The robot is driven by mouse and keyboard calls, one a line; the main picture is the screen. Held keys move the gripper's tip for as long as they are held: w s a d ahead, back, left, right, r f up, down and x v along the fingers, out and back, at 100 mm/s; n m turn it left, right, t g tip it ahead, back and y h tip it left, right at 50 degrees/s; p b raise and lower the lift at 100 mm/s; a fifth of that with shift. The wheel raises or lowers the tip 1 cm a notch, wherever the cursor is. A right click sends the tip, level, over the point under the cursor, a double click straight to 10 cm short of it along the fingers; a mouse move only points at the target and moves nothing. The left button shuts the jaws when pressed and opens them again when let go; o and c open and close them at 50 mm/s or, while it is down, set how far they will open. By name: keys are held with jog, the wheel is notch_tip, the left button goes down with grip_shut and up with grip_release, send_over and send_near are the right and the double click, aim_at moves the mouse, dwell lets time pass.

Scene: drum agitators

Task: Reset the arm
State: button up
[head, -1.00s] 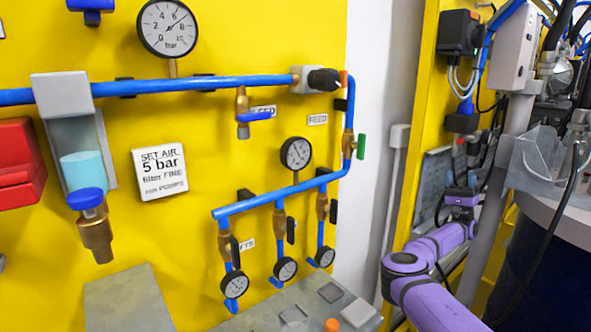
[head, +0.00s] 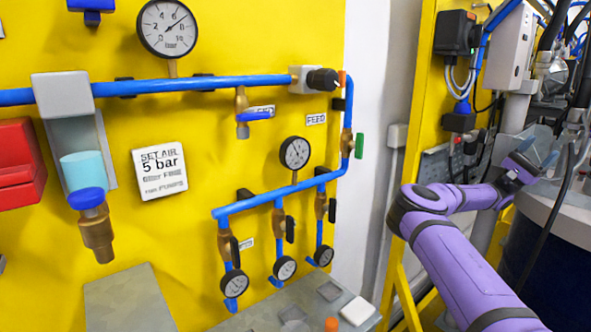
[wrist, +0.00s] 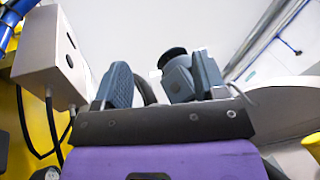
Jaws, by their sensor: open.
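My purple arm reaches in from the lower right of the head view, with my gripper (head: 522,165) at its far end, beside the grey equipment on the right. In the wrist view my gripper (wrist: 160,82) has its two dark grey fingers apart. A dark rounded part shows at the right finger; I cannot tell whether it touches. I see nothing clearly held.
A yellow panel (head: 120,235) with blue pipes, gauges and valves fills the left. A grey control box (head: 508,50) and hanging cables (head: 572,140) are close to my gripper. A dark drum (head: 545,250) stands at lower right.

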jog(key=s+d+r+m+t+y, duration=0.1)
jog(key=s+d+y, duration=0.25)
jog(key=s, duration=0.35)
jog(key=s+d+t+y, duration=0.1)
jog(key=s+d+y, duration=0.2)
jog(key=s+y, duration=0.3)
jog(key=s+a+f+t+y, duration=0.35)
jog(key=s+t, duration=0.25)
jog(key=s, duration=0.4)
jog(key=s+a+r+n+t+y, duration=0.1)
jog(key=s+a+t+y, duration=0.2)
jog(key=a, duration=1)
jog(key=s+a+r+n+t+y, duration=0.1)
jog(key=s+a+t+y, duration=0.3)
jog(key=s+a+t, duration=0.4)
jog(key=s+a+r+n+t+y, duration=0.1)
jog(key=s+a+t+y, duration=0.3)
jog(key=a, duration=1.6)
jog(key=s+r+t, duration=0.1)
jog(key=s+t, duration=0.1)
jog(key=s, duration=0.1)
jog(key=shift+s+n, duration=0.25)
jog(key=shift+n, duration=0.15)
jog(key=shift+r, duration=0.1)
